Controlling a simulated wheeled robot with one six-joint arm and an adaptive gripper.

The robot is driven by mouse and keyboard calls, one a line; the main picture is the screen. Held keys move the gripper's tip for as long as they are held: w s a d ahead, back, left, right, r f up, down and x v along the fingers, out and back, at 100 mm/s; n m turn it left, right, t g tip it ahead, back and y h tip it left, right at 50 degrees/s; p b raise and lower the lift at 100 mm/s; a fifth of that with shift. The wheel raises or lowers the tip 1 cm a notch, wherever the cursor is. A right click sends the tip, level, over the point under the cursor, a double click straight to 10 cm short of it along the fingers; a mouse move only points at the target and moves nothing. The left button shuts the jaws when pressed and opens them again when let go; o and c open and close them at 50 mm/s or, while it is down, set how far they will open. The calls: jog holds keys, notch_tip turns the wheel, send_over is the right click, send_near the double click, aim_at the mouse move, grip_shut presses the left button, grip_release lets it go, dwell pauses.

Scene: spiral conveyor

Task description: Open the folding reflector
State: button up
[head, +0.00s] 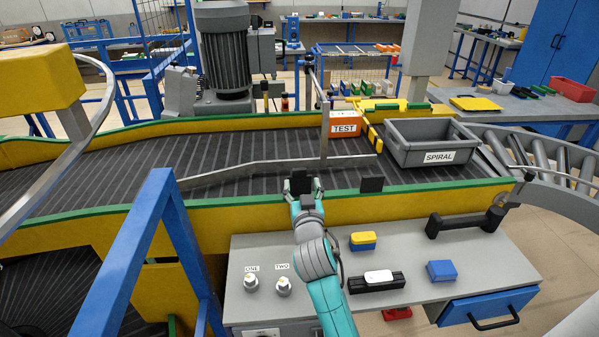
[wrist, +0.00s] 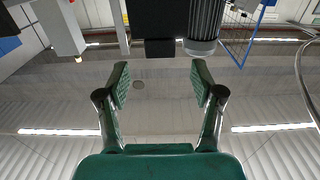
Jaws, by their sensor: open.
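A small dark square plate (head: 371,184) stands on the near rail of the conveyor in the head view. It may be the folding reflector, but I see no hinge or label on it. My gripper (head: 301,174) is at the near rail, left of the plate and apart from it. In the wrist view my gripper (wrist: 160,72) has its green-padded fingers spread wide, with nothing between them. A dark block (wrist: 160,22) shows beyond the fingertips there, and I cannot tell what it is.
An orange TEST box (head: 344,124) and a grey SPIRAL bin (head: 420,142) are on the conveyor. A metal guide rail (head: 260,166) crosses the belt behind my gripper. The grey bench (head: 330,245) holds knobs and coloured blocks. A blue frame (head: 130,245) stands at left.

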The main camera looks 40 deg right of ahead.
aim_at(300, 173)
jog(key=x, duration=0.7)
jog(key=shift+c, duration=0.3)
grip_shut()
